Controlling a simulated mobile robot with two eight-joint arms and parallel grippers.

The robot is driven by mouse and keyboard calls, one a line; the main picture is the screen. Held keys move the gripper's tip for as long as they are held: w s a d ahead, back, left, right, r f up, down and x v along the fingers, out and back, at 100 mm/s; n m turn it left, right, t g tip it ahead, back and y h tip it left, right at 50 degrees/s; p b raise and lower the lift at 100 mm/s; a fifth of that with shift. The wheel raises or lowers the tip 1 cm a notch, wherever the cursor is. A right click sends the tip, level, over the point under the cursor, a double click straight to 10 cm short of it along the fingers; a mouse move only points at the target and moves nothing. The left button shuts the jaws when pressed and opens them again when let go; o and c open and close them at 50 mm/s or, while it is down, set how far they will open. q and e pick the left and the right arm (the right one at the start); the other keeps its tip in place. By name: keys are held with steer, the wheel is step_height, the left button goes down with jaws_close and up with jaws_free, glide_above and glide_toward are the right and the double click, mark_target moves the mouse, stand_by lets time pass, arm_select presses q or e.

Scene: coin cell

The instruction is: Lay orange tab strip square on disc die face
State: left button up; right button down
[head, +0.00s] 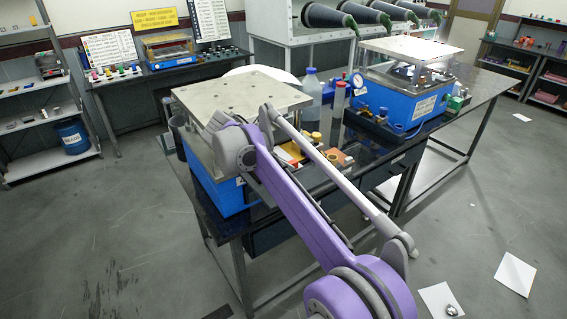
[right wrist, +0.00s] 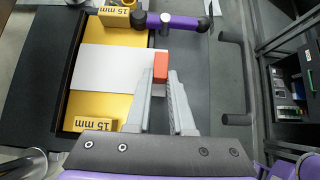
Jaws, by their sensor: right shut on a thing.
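In the right wrist view my right gripper (right wrist: 161,76) is shut on a small orange-red strip (right wrist: 161,66). The strip sits between the fingertips, at the right end of a pale grey-white sheet (right wrist: 112,68); I cannot tell whether they touch. The sheet lies over a yellow base (right wrist: 98,104) with blocks marked 15 mm. In the head view my purple right arm reaches over the near bench, and its gripper is hidden. I cannot make out the disc die face with certainty. My left gripper is in neither view.
A blue-based press with a metal top plate (head: 243,91) stands on the black near bench (head: 275,213). An orange-brown block (head: 340,158) and a capped bottle (head: 310,88) stand near it. Another blue machine (head: 398,100) is farther right. Papers (head: 515,274) lie on the floor.

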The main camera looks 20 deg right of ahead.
steer(key=c, duration=0.7)
jaws_free()
steer(key=shift+r, duration=0.1)
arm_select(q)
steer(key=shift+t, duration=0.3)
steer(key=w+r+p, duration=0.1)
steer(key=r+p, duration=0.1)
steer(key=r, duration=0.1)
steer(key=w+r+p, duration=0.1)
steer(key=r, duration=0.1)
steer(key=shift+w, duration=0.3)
arm_select(e)
step_height(320, 180, up, 7)
steer(key=shift+f, duration=0.1)
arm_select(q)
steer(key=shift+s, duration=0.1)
